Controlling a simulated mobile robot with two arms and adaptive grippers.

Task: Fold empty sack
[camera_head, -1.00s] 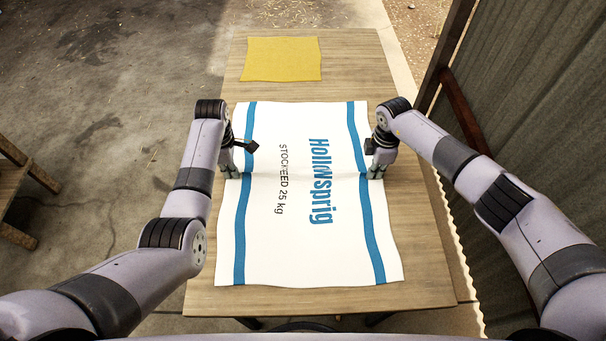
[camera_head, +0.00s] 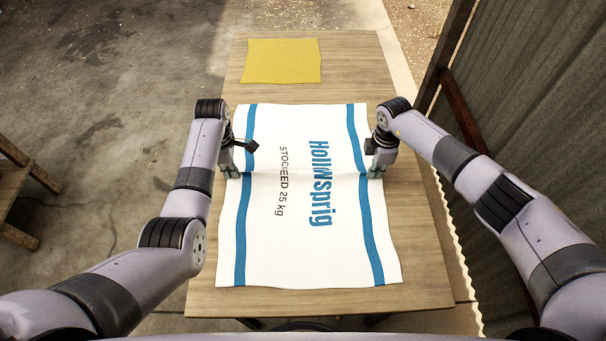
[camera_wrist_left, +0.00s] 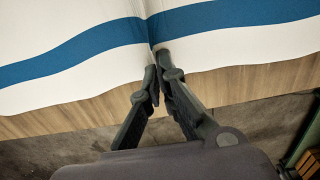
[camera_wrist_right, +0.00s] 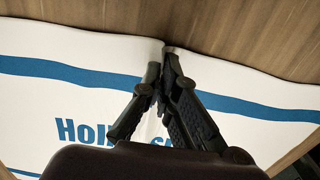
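A white sack (camera_head: 300,250) with blue side stripes and the print "HollowSprig, STOCKFEED 25 kg" lies flat on the wooden table. A crease runs across its middle between my grippers. My left gripper (camera_head: 229,172) is at the sack's left edge; in the left wrist view its fingertips (camera_wrist_left: 156,62) are closed together with the cloth pinched into a ridge. My right gripper (camera_head: 376,172) is at the right edge; in the right wrist view its fingertips (camera_wrist_right: 160,62) are closed on the edge, with a fold running from them. The sack's left wrist view part (camera_wrist_left: 220,50) shows the stripe bent at the pinch.
A folded yellow cloth or sack (camera_head: 282,61) lies at the far end of the table (camera_head: 350,65). A wooden stool or bench (camera_head: 20,195) stands on the floor at left. A corrugated wall (camera_head: 540,110) rises close on the right.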

